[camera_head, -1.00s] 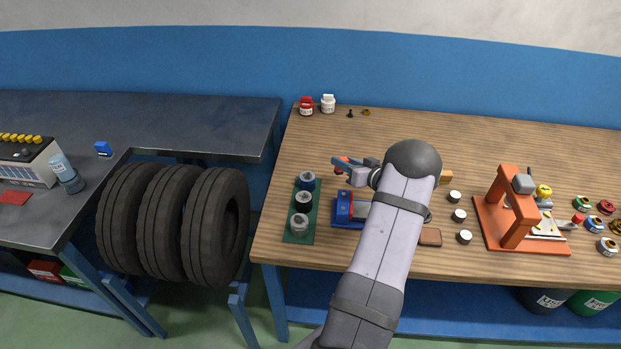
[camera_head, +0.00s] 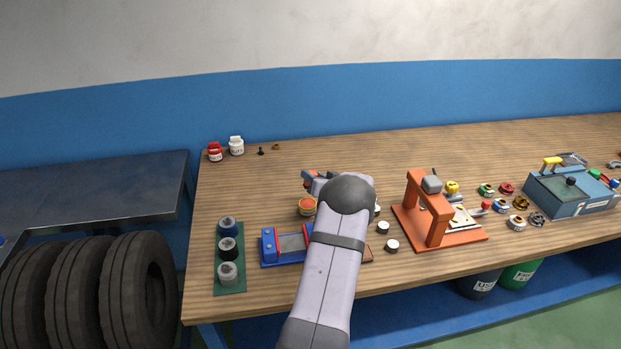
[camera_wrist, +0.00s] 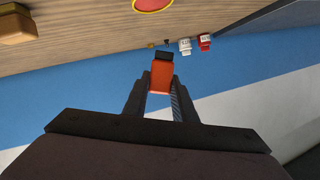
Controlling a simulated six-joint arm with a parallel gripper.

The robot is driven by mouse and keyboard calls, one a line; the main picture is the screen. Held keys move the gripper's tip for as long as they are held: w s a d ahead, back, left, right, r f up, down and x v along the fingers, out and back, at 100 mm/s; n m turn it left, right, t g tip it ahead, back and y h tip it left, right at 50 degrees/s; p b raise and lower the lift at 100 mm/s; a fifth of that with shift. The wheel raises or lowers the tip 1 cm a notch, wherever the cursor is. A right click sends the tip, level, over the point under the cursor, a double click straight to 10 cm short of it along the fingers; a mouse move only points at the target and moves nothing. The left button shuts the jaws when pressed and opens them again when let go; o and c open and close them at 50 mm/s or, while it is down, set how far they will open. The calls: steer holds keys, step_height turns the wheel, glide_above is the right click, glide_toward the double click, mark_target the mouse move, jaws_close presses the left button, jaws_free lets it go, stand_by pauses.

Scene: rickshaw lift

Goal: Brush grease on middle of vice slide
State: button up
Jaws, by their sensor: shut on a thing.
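My gripper (camera_wrist: 161,84) is shut on an orange block-like brush (camera_wrist: 161,72) with a dark tip. In the head view the brush (camera_head: 308,176) shows beyond my wrist, above the table. The blue vice (camera_head: 270,246) lies on the table to the lower left of my wrist, with its grey slide (camera_head: 293,243) partly visible. My arm hides the vice's right part. A round tin with red-orange contents (camera_head: 307,206) stands between the vice and my gripper. Part of it shows at the top of the wrist view (camera_wrist: 152,3). The brush is apart from the vice.
A green mat (camera_head: 230,285) with several cylinders lies left of the vice. An orange press (camera_head: 437,230) stands to the right, with small round discs (camera_head: 383,228) nearby. Red (camera_head: 215,152) and white bottles (camera_head: 236,146) stand at the back left. The back middle is clear.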

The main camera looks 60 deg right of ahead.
steer(key=shift+f+b, duration=2.8)
steer(key=shift+f, duration=0.05)
steer(key=shift+f, duration=0.65)
steer(key=shift+r, duration=0.1)
step_height(320, 180, up, 7)
steer(key=p, duration=0.6)
